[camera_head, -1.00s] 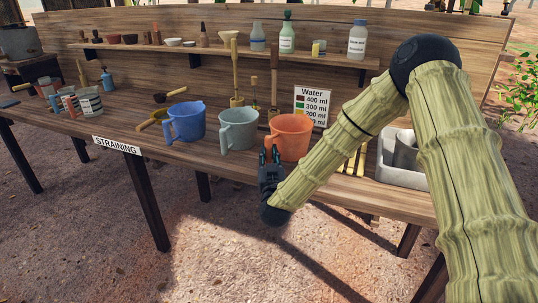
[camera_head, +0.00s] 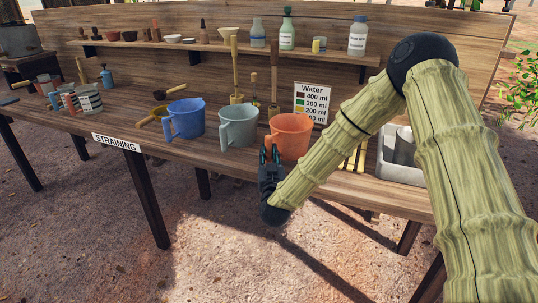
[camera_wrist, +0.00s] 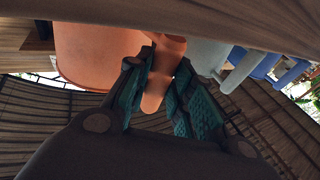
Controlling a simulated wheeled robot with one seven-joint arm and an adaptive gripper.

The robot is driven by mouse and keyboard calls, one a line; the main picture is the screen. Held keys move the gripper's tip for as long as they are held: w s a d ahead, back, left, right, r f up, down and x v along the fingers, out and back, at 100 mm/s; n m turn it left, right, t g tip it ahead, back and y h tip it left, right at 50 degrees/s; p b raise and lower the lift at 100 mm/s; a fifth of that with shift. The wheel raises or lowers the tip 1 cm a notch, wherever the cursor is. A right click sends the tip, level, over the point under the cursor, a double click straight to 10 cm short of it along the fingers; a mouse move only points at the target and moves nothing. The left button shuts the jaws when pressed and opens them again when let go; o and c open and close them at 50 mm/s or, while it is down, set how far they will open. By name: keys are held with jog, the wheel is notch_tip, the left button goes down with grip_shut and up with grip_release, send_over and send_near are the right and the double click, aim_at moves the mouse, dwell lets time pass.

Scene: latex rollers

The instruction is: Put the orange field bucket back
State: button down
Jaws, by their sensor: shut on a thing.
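The orange field bucket (camera_head: 291,135) stands upright at the front edge of the wooden table, to the right of the grey-green bucket. I cannot tell whether its base rests on the tabletop. My gripper (camera_head: 270,155) is at its front left, with its fingers around the handle. In the wrist view the teal finger pads (camera_wrist: 168,95) are closed around the orange handle (camera_wrist: 155,92). The bucket's body (camera_wrist: 95,52) is behind and left of the fingers there. The lower part of the bucket is partly hidden by my gripper in the head view.
A grey-green bucket (camera_head: 238,129) and a blue bucket (camera_head: 185,119) stand to the left in a row. A water sign (camera_head: 312,103) stands behind. The back shelf (camera_head: 220,47) holds bottles and bowls.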

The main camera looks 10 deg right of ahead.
jog(key=c, duration=1.2)
grip_release()
jog(key=shift+o, duration=0.2)
jog(key=shift+f, duration=0.1)
jog(key=v, duration=1.2)
jog(key=s+f+n+g+y+p, duration=0.1)
jog(key=s+f+g+y+p, duration=0.3)
jog(key=s+f, duration=0.6)
jog(key=s+f+n+g+p, duration=0.1)
jog(key=s+f+g+p, duration=0.2)
jog(key=s+f+g, duration=0.7)
jog(key=s+d+f+g+p, duration=0.2)
jog(key=s+d+f+g, duration=0.1)
jog(key=s, duration=0.8)
jog(key=s+d+f+g+h+p, duration=0.1)
jog(key=s+d+f+g+p, duration=0.1)
jog(key=s, duration=1)
notch_tip(320, 180, down, 2)
jog(key=shift+d+m+g, duration=0.4)
jog(key=shift+d+g, duration=0.1)
jog(key=shift+d, duration=0.15)
